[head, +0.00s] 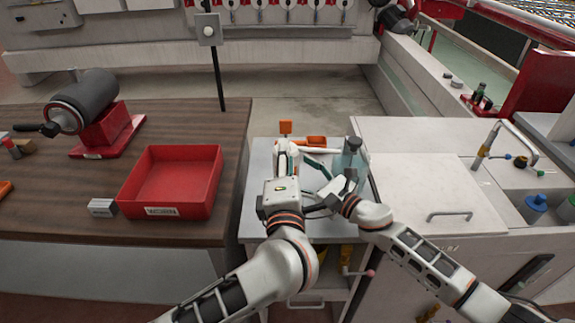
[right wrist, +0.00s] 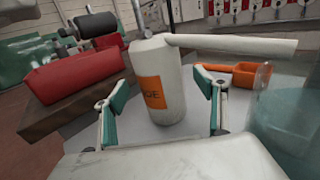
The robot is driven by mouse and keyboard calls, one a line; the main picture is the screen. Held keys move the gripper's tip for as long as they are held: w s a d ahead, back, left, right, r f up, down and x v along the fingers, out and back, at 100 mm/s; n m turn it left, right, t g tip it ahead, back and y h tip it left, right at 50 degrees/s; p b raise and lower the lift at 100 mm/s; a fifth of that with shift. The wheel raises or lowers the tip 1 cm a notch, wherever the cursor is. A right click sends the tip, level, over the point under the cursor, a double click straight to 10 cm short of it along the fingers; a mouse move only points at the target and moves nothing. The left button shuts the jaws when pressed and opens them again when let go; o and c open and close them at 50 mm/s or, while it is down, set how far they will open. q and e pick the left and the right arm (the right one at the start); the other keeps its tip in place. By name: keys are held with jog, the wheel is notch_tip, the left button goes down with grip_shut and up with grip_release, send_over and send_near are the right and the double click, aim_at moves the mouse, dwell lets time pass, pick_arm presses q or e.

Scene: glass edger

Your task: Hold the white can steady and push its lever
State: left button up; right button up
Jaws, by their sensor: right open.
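The white can (right wrist: 170,107) stands upright in the right wrist view, with an orange label and a long white tube reaching right from its top. In the head view the can is largely hidden by my arms. My left gripper (head: 284,160) is over the white cart (head: 256,190); its fingers are too small and covered to read. I cannot make out the lever clearly.
A red bin (head: 170,180) is on the wooden bench at left. A white cabinet (head: 415,150) borders the cart at right.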

jog(key=shift+x, duration=2)
jog(key=c, duration=1.5)
jog(key=o, duration=0.3)
